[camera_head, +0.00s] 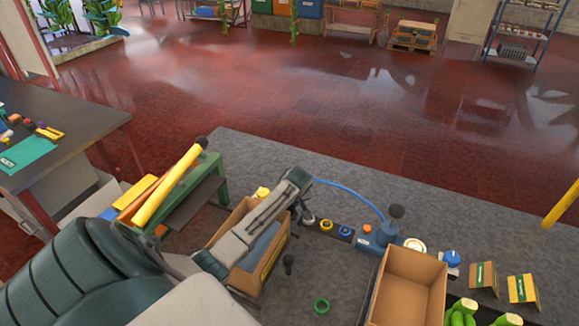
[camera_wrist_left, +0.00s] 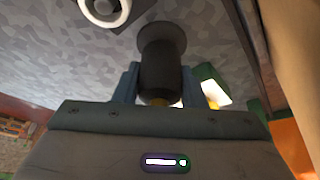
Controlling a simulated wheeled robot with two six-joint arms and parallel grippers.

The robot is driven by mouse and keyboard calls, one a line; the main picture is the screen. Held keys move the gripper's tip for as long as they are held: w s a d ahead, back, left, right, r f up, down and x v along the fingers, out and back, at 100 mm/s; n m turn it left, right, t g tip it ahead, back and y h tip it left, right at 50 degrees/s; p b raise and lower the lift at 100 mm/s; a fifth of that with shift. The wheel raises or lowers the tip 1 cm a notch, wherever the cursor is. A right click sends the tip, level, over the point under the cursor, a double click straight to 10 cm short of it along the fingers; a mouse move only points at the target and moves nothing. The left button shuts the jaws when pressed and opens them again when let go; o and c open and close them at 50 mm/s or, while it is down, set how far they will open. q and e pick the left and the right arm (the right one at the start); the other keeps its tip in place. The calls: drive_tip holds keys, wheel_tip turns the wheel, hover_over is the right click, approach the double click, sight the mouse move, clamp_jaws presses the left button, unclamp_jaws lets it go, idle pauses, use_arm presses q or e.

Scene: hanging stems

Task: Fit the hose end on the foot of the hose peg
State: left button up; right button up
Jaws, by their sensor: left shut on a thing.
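My left gripper (camera_head: 297,182) is above the grey mat, beside the cardboard box. A thin blue hose (camera_head: 350,190) arcs from beside it to a blue fitting (camera_head: 377,240) with a black knob on top. In the left wrist view my blue fingers (camera_wrist_left: 160,82) are closed on a dark cylinder with a flared end (camera_wrist_left: 162,40). It is probably the hose end, but the hose does not show there. A small dark knobbed piece (camera_head: 288,262) shows at the box's right side; I cannot tell if it is the hose peg. My right gripper does not show.
An open cardboard box (camera_head: 408,285) stands at the front right, with green pieces (camera_head: 462,312) beside it. Coloured rings in a dark tray (camera_head: 327,226) lie beside the blue fitting. A green stand with a yellow bar (camera_head: 168,187) is at left.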

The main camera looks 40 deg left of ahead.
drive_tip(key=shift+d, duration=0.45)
use_arm(q)
drive_tip(key=shift+f, duration=0.25)
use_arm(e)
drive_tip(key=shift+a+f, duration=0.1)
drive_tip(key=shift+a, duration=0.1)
use_arm(q)
drive_tip(key=shift+f, duration=0.2)
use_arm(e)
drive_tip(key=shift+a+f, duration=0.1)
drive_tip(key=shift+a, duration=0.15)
use_arm(q)
drive_tip(key=shift+f, duration=0.15)
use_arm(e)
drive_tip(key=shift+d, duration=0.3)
use_arm(q)
drive_tip(key=o, duration=1.7)
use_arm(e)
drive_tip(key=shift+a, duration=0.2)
use_arm(q)
drive_tip(key=shift+r, duration=0.2)
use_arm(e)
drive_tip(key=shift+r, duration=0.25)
